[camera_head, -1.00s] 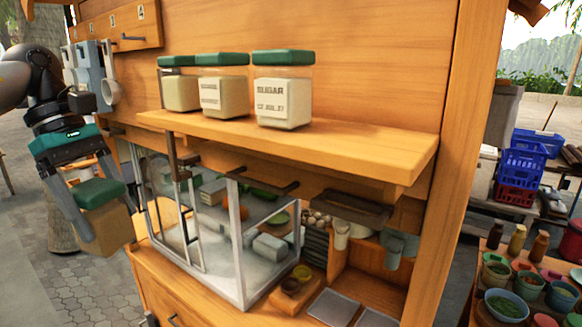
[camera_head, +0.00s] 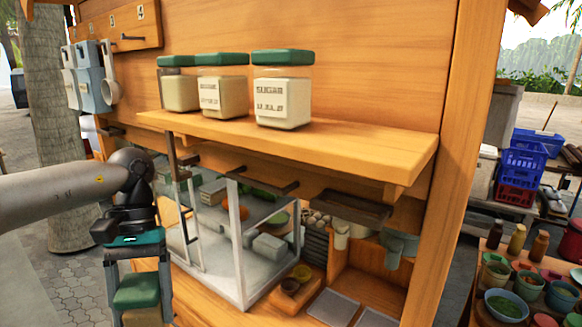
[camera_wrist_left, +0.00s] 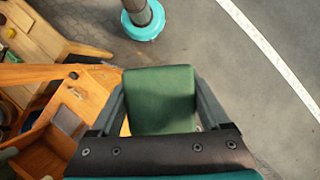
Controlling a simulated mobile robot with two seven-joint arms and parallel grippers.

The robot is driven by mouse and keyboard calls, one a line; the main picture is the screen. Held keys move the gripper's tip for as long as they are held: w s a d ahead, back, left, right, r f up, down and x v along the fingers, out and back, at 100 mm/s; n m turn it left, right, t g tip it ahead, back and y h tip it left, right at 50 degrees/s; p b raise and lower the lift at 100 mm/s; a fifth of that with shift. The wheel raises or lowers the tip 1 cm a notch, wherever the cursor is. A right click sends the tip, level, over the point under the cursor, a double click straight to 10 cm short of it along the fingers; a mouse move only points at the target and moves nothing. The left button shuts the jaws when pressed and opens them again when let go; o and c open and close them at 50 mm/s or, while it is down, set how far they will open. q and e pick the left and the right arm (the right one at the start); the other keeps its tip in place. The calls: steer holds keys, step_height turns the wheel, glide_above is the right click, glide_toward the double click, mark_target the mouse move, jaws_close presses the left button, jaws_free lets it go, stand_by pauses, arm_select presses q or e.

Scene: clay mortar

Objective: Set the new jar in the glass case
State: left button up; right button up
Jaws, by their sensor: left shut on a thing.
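My left gripper (camera_head: 139,300) is shut on a jar with a green lid (camera_head: 136,291) and a tan body, cut off by the bottom edge of the head view. The jar looks upright, hanging in front of the stall at the left of the glass case (camera_head: 240,270). In the left wrist view the green lid (camera_wrist_left: 160,98) sits between both fingers and hides the jar's body. The case has a pale frame and clear panes, with pale boxes and green and orange items inside. My right gripper is not in view.
A wooden shelf (camera_head: 330,141) hangs above the case, carrying three green-lidded jars (camera_head: 284,95), one labelled sugar. Small bowls (camera_head: 290,285) and metal trays (camera_head: 333,307) lie right of the case. A wooden post (camera_head: 450,160) stands at the right. Paved ground is open at the left.

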arm_select(q)
steer(key=d+m, duration=0.2)
steer(key=d, duration=0.6)
step_height(320, 180, down, 24)
steer(key=b, duration=2.4)
steer(key=shift+a+r+y, duration=0.15)
steer(key=shift+a+y, duration=0.15)
steer(key=shift+y, duration=0.1)
steer(key=shift+w, duration=0.1)
